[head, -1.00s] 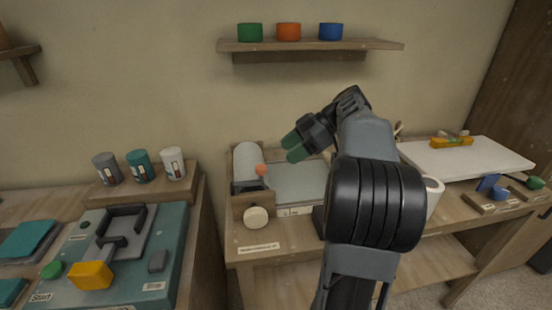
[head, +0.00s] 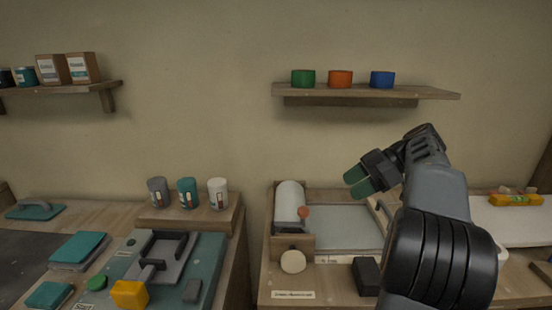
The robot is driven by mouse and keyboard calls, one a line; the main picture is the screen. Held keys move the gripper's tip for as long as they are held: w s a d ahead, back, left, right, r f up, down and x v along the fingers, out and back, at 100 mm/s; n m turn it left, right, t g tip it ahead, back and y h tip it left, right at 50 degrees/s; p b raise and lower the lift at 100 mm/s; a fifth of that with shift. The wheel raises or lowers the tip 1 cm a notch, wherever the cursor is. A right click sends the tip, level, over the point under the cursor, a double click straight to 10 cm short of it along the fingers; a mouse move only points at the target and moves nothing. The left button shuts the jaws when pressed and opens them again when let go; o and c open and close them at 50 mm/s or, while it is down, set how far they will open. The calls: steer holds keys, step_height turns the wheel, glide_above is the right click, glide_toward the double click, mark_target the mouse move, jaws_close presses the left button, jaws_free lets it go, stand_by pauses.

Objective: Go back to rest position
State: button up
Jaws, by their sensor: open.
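My gripper (head: 359,181) is at the right of the head view, its two green-tipped fingers pointing left. It is open and empty, raised above the tray beside the white roller. My arm fills the lower right of the view and hides part of the bench behind it.
A white roller (head: 289,203) with an orange knob stands on the bench. A shelf (head: 430,93) above holds green, orange and blue cups. At left are a teal machine (head: 212,258), several small cans on a riser (head: 233,213) and a trowel (head: 35,211). A yellow level (head: 515,200) lies at right.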

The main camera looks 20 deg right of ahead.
step_height(320, 180, down, 10)
steer(key=r+m+h+p, duration=0.15)
steer(key=m+h, duration=0.35)
steer(key=m, duration=1)
steer(key=s+a+r+h+p, duration=0.1)
steer(key=s+a+p, duration=0.4)
steer(key=a, duration=0.5)
steer(key=s+a+r+n+h+p, duration=0.1)
steer(key=s+a+h+p, duration=0.3)
steer(key=a, duration=0.6)
steer(key=shift+s+p, duration=0.65)
steer(key=shift+d, duration=0.15)
